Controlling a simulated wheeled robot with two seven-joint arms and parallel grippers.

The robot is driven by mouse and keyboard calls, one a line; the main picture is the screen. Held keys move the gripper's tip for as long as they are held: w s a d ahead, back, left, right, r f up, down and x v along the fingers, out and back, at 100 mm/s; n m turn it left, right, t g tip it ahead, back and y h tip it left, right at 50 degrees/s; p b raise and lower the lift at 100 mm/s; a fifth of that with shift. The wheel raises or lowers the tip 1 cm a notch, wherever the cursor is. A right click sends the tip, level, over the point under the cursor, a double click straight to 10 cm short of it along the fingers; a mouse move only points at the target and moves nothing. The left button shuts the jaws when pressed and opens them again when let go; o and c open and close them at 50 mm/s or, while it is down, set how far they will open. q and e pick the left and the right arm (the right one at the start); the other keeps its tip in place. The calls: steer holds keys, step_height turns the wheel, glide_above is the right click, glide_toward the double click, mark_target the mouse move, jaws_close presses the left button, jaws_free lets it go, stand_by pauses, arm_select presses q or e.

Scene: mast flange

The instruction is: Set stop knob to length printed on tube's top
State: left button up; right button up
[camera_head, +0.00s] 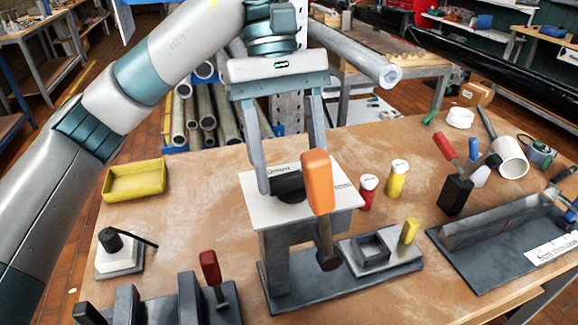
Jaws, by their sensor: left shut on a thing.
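My left gripper (291,170) comes down from the top centre onto a white-topped grey stand (275,245). Its fingers are shut on the black stop knob (290,187), which sits on the white plate. The plate has small dark printing at its left and right sides, too small to read. An orange handle (318,182) on a dark shaft stands in front and hides the right fingertip. A grey tube (355,55) lies at the back, its end facing me. No printed length can be read on it. My right gripper is not in view.
A yellow tray (135,181) and a white block with a black knob (120,252) are at left. Red (367,190) and yellow (396,178) bottles stand right of the stand. A grey channel fixture (500,240) is at right. A red-handled tool (210,270) is at front.

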arm_select(q)
steer(key=shift+r+m, duration=0.1)
steer(key=shift+m, duration=0.4)
steer(key=shift+y, duration=0.3)
steer(key=o, duration=1)
steer(key=shift+o, duration=0.2)
steer(key=shift+w, duration=0.1)
